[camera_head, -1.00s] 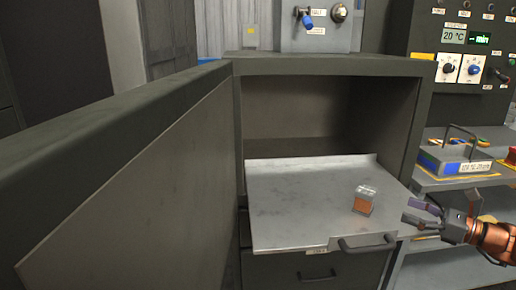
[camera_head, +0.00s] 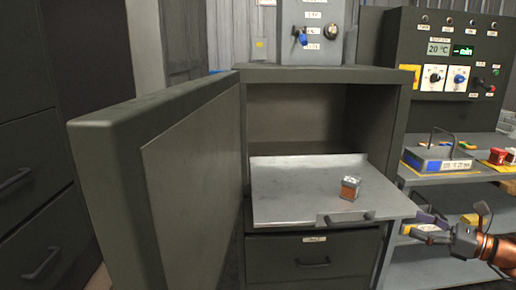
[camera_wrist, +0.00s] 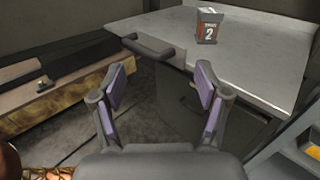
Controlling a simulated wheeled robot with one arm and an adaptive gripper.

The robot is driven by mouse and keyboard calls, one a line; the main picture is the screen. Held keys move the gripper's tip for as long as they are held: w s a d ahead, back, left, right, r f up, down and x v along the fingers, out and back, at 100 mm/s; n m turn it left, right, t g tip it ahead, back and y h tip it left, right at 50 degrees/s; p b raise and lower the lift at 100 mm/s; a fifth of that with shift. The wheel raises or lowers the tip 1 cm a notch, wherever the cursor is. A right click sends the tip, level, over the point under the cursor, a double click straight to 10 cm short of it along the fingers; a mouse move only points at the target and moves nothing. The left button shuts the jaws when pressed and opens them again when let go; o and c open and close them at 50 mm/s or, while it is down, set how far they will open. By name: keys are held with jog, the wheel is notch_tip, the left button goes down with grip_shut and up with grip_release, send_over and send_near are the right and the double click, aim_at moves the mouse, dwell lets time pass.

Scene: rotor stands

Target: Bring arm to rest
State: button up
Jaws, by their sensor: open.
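My gripper (camera_head: 425,228) is at the lower right in the head view, beside the front right corner of a pulled-out metal tray (camera_head: 290,193). In the wrist view my gripper (camera_wrist: 162,88) shows two spread fingers with purple pads and nothing between them. A small box with an orange-brown lower part (camera_head: 350,188) stands on the tray, apart from the gripper. In the wrist view the same box (camera_wrist: 208,27) carries a label with the number 2.
An open cabinet (camera_head: 300,72) holds the tray; its grey door (camera_head: 180,170) swings out at left. A drawer (camera_head: 312,258) is shut below. At right, a shelf (camera_head: 470,178) carries a blue and grey block (camera_head: 437,161) with a handle, under a control panel (camera_head: 455,60).

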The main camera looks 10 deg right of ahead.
jog(key=a+n+g+y, duration=0.1)
jog(key=a+n+g, duration=0.85)
jog(key=a, duration=1.45)
jog(key=s+a+f+n+g+h, duration=0.2)
jog(key=s+a+f+n, duration=0.1)
jog(key=s+a+n, duration=0.15)
jog(key=s+a+f+n+g+h, duration=0.1)
jog(key=s+a+f+n+g, duration=0.15)
jog(key=s+a, duration=0.35)
jog(key=s+d+f+n+g+h, duration=0.1)
jog(key=s+d+f+n+h, duration=0.15)
jog(key=s+n+h, duration=0.45)
jog(key=s+d+f+n+g+h, duration=0.1)
jog(key=s+f+n+h, duration=0.25)
jog(key=s, duration=0.65)
jog(key=s+p+v, duration=0.2)
jog(key=p+v, duration=0.8)
jog(key=s+d+r+p+v, duration=0.1)
jog(key=s+p+v, duration=0.1)
jog(key=p+v, duration=0.8)
jog(key=shift+s+r+t, duration=0.4)
jog(key=shift+s, duration=0.1)
jog(key=shift+f+y, duration=0.1)
jog(key=shift+y, duration=0.15)
